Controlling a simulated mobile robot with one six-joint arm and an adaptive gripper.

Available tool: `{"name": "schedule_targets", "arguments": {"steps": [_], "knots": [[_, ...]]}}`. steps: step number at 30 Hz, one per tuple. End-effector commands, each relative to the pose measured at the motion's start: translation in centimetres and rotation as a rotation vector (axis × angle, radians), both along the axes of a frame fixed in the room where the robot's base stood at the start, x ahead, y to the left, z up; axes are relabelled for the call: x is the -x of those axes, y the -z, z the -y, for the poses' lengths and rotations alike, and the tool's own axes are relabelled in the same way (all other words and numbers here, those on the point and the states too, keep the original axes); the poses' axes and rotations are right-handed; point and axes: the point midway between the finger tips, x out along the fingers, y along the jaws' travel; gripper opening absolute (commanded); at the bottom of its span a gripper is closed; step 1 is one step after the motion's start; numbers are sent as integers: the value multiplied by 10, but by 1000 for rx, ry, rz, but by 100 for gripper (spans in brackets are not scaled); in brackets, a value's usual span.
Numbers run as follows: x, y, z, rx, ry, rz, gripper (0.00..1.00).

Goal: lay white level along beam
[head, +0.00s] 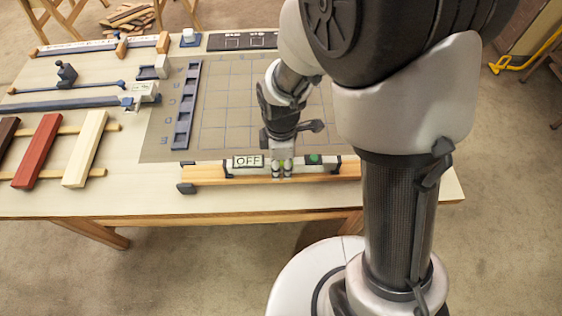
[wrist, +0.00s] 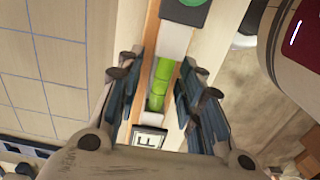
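The white level (head: 300,161) lies lengthwise along the wooden beam (head: 215,177) near the table's front edge. It carries an OFF label (head: 248,161) at left and a green dot on a dark patch (head: 314,158) at right. In the wrist view its green vial (wrist: 161,82) shows between my fingers, with wood beside it. My gripper (head: 281,172) points down at the level's middle and hides that part in the head view. In the wrist view my gripper (wrist: 160,100) has its fingers apart on either side of the level, with narrow gaps; I see no clear contact.
A gridded mat (head: 215,110) covers the table behind the beam. A blue slotted rail (head: 187,105) stands on its left part. Red (head: 39,150) and cream (head: 86,148) laths lie at the left. Another long blue bar (head: 70,104) lies behind them. The table's front edge is close by.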

Motion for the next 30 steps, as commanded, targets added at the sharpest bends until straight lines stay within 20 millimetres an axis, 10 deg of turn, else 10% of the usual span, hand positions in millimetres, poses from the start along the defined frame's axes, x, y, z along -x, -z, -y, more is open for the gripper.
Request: {"name": "schedule_targets", "arguments": {"steps": [13, 30], "knots": [[0, -12, 0, 0, 0, 1, 38], [-1, -121, 0, -1, 0, 2, 38]]}}
